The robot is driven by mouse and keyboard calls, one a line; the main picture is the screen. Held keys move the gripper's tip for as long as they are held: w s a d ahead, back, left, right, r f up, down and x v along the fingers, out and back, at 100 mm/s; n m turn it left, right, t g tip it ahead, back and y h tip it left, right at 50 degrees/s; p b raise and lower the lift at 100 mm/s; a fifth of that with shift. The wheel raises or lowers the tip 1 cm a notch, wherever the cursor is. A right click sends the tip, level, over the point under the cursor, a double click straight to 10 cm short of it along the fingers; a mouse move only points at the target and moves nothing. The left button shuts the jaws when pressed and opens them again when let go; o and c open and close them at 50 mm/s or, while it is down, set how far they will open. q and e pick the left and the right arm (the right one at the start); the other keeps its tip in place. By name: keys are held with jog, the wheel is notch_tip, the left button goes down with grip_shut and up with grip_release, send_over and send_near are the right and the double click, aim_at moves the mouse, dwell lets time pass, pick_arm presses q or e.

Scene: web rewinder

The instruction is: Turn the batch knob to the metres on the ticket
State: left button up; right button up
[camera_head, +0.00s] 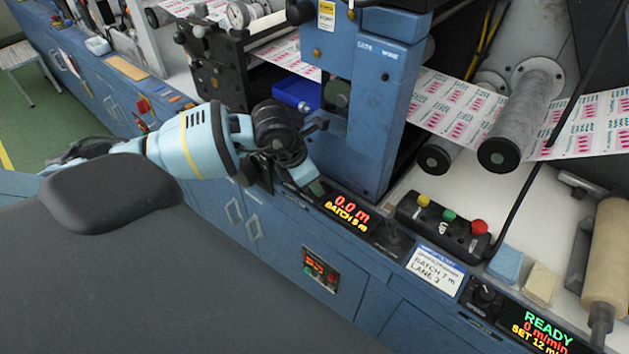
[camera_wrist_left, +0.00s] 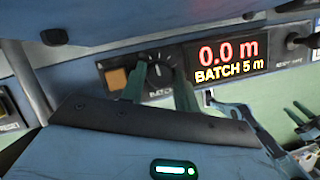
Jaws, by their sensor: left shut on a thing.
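The batch knob (camera_wrist_left: 159,71) is a dark knob with a pale pointer line, on the panel left of the batch display (camera_wrist_left: 228,60). My left gripper (camera_wrist_left: 160,88) is shut on the knob, with one green finger on each side. In the head view my left gripper (camera_head: 310,187) reaches the panel and hides the knob. The batch display also shows in the head view (camera_head: 346,212); in the wrist view it reads 0.0 m and BATCH 5 m. The ticket (camera_head: 435,269) is a white card with a blue top, reading BATCH 7 m, LANE 3. My right gripper is not in view.
A button box (camera_head: 443,221) with yellow, green and red buttons stands right of the blue column (camera_head: 365,100). A second knob (camera_head: 484,294) sits beside the speed display (camera_head: 543,330), which reads READY, 0 m/min, SET 12. A tan square button (camera_wrist_left: 117,78) is left of the batch knob.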

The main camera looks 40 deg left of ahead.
pick_arm(q)
jog(key=m, duration=0.1)
jog(key=m+b, duration=0.1)
jog(key=shift+a+f+m+g+h, duration=0.1)
jog(key=shift+f+m+g+h, duration=0.1)
jog(key=shift+m+g+h, duration=0.2)
jog(key=shift+m, duration=0.5)
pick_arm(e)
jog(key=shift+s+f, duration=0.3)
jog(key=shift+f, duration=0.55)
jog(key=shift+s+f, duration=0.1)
pick_arm(q)
jog(key=o, duration=0.8)
jog(key=shift+o, duration=0.8)
jog(key=shift+r, duration=0.15)
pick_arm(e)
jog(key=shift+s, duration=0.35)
pick_arm(q)
jog(key=v, duration=0.7)
jog(key=shift+a+r+b, duration=0.25)
jog(key=shift+r+b, duration=0.05)
jog(key=shift+r, duration=0.05)
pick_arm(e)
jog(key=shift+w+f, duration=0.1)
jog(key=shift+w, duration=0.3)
